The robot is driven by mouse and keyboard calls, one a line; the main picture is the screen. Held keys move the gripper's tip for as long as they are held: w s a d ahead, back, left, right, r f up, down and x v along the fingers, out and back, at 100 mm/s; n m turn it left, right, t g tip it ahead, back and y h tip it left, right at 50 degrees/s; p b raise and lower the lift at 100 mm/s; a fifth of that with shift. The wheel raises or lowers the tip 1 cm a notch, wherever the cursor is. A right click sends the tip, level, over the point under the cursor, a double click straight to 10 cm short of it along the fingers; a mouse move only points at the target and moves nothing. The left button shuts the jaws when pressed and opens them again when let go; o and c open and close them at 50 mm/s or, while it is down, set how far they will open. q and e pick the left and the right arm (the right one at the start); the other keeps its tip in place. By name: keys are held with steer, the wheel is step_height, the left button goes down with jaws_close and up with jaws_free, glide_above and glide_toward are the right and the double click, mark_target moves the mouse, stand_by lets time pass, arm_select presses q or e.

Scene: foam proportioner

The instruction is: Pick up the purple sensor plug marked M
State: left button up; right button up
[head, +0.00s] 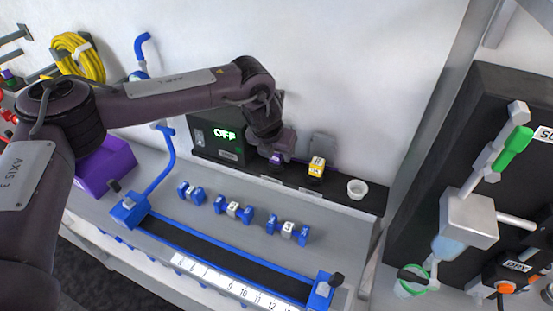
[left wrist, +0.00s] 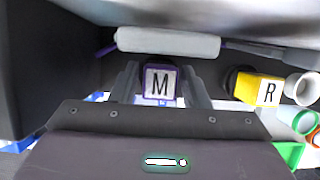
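The purple sensor plug marked M (head: 277,160) stands on the black shelf strip at the back of the bench. In the left wrist view the plug (left wrist: 161,84) shows its white M label between the two fingers. My left gripper (head: 275,150) is down over the plug, with a finger on each side of it. In the left wrist view the left gripper (left wrist: 161,92) looks parted around the plug; whether the fingers touch it is hard to tell. My right gripper is not in view.
A yellow plug marked R (head: 316,167) stands just right of the purple plug, with a white cup (head: 357,188) further right. A black box reading OFF (head: 222,136) is close on the left. Blue-ended weights (head: 234,210) and a blue-framed track (head: 220,262) lie in front.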

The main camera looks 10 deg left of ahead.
arm_select(q)
steer(key=c, duration=0.7)
